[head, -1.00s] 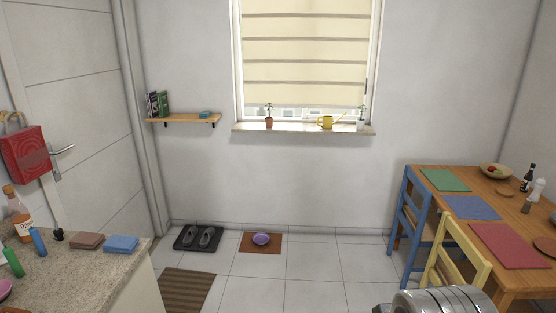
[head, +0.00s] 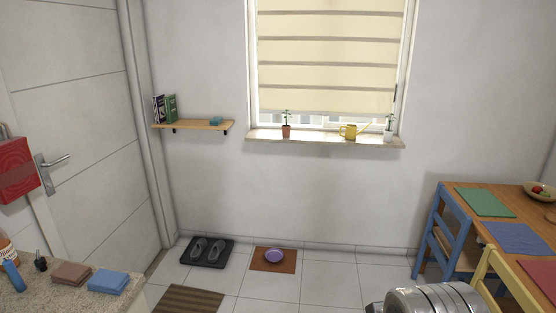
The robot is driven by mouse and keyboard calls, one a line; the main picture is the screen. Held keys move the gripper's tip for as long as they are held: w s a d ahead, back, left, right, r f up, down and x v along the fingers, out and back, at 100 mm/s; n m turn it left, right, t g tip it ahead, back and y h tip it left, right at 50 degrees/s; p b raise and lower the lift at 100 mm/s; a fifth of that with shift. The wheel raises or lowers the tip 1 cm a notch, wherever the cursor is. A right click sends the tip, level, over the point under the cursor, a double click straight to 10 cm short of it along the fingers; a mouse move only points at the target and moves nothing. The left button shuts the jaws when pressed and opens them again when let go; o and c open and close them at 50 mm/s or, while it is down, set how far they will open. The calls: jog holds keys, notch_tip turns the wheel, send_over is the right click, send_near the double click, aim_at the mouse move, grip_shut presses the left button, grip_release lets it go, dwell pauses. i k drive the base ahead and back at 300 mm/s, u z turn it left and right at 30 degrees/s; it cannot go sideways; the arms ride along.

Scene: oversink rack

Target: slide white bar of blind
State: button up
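The cream blind (head: 325,55) with several grey-brown stripes hangs in the white-framed window at the upper middle of the head view. It covers most of the glass, and its lower edge hangs a little above the sill. I cannot clearly tell a separate white bar from the blind's pale lower edge at this distance. A dark handle (head: 396,92) is at the window's right side. A rounded metallic part of my arm shows at the bottom right, far from the blind. My gripper is not in view.
The sill (head: 325,139) holds a potted plant (head: 286,130), a yellow watering can (head: 349,132) and a white-potted plant (head: 389,130). A blue chair (head: 429,240) and table stand right; a counter (head: 60,300) is front left. Shoes (head: 207,250) and a purple bowl (head: 274,256) lie on the floor.

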aim_at(329, 101)
jog(key=u, duration=0.2)
jog(key=i, duration=3.95)
